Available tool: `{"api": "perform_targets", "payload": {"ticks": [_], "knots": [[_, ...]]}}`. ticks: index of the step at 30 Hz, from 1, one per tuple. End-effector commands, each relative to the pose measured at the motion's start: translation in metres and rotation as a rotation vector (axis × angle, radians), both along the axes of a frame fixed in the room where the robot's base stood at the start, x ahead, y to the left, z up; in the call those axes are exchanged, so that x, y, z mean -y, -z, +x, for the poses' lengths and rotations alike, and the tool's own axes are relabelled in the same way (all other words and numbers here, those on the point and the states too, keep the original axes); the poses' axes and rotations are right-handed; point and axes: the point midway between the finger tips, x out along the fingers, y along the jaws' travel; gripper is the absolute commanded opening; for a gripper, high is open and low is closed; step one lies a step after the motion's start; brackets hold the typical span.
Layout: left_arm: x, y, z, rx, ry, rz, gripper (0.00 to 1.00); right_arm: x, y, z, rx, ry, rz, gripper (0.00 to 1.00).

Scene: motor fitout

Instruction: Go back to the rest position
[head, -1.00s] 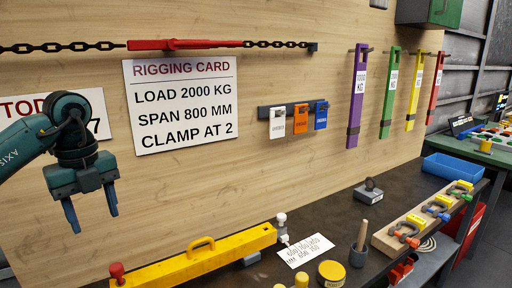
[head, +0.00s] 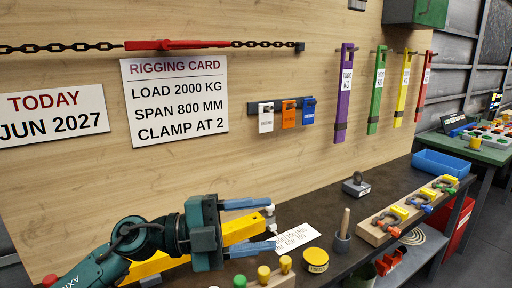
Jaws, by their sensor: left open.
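My left gripper (head: 262,225) is low in the head view, in front of the yellow beam (head: 238,230). Its two blue fingers are apart and point right, toward the white fitting (head: 270,217) at the beam's end. I see nothing held between them. The gripper and forearm hide much of the beam's middle. My right gripper is not in view.
The rigging card (head: 178,103) hangs on the wooden wall, with coloured slings such as the purple one (head: 344,95) to its right. On the dark bench (head: 335,205) are a written tag (head: 293,237), a yellow tin (head: 316,261), a clamp block (head: 415,208) and a blue bin (head: 441,163).

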Motion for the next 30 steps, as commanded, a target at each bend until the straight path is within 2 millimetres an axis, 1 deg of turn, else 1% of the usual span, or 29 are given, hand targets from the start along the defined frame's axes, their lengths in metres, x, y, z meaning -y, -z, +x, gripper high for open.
{"api": "perform_targets", "payload": {"ticks": [1,3,5,7,8,9,11,12,14,15,17,18,20,21,24,27,30], "knots": [[0.0,-0.009,0.0,-0.039,-0.066,-0.142,0.54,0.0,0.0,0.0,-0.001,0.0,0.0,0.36],[-0.009,-0.02,0.008,-0.095,-0.192,-0.316,0.54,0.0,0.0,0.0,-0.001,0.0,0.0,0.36],[-0.025,-0.023,0.018,-0.161,-0.318,-0.442,0.54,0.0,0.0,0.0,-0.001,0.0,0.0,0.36],[-0.048,-0.016,0.029,-0.256,-0.481,-0.559,0.54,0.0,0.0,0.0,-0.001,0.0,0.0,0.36],[-0.06,-0.009,0.034,-0.303,-0.557,-0.599,0.54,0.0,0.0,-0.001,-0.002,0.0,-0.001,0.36],[-0.076,0.003,0.04,-0.372,-0.659,-0.643,0.54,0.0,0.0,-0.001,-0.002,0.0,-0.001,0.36],[-0.1,0.027,0.044,-0.481,-0.817,-0.683,0.54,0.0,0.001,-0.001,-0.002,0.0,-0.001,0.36],[-0.116,0.048,0.045,-0.562,-0.924,-0.693,0.54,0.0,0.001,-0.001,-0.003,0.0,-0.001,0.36],[-0.139,0.083,0.039,-0.692,-1.079,-0.686,0.54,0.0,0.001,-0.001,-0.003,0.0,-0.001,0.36],[-0.153,0.109,0.032,-0.784,-1.179,-0.664,0.54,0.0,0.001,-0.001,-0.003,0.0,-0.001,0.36],[-0.171,0.148,0.014,-0.924,-1.315,-0.61,0.54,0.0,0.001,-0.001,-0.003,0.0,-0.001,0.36],[-0.18,0.172,0.0,-1.015,-1.394,-0.564,0.54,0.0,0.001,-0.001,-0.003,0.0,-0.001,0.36],[-0.191,0.203,-0.024,-1.137,-1.488,-0.485,0.54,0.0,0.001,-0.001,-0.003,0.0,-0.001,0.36],[-0.195,0.22,-0.04,-1.209,-1.535,-0.431,0.54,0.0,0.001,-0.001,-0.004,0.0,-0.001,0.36],[-0.203,0.251,-0.076,-1.355,-1.617,-0.311,0.54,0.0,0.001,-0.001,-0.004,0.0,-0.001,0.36],[-0.206,0.272,-0.108,-1.472,-1.666,-0.204,0.54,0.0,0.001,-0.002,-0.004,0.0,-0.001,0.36],[-0.208,0.288,-0.138,-1.572,-1.696,-0.103,0.54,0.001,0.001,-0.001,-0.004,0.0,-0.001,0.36]]}}
